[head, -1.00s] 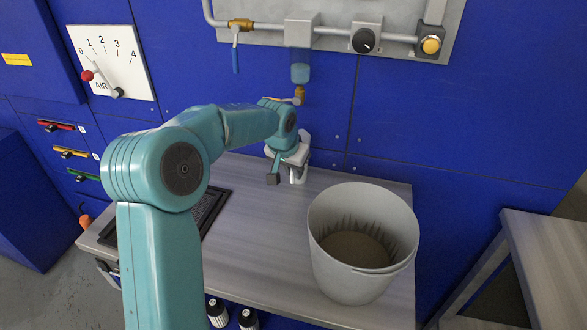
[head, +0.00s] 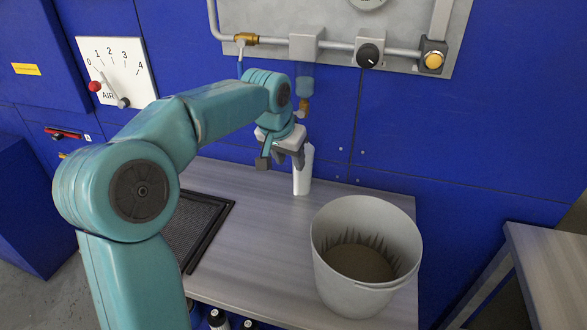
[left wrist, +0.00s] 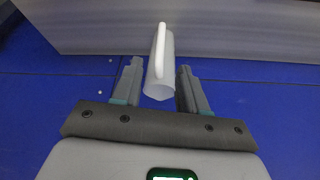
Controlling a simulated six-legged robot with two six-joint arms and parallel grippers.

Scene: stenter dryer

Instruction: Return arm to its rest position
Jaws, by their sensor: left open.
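My left arm (head: 215,110) reaches across the head view from lower left, bent at the elbow, above a grey worktop. Its gripper (head: 284,158) is by the back wall, with its jaws open. A slim white vessel (head: 303,172) stands upright on the worktop just right of the gripper, partly hidden by it. In the left wrist view, the vessel (left wrist: 160,78), with a white handle, shows between the two open fingers (left wrist: 159,70). Visible gaps separate it from both fingers, and nothing is clamped. My right gripper is not in view.
A large grey bucket (head: 330,270) with dark contents stands on the worktop (head: 250,235) at right. A black grate (head: 228,207) lies under my arm. Pipes and a valve (head: 246,39) run along the blue back wall. Another table (head: 550,265) stands at far right.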

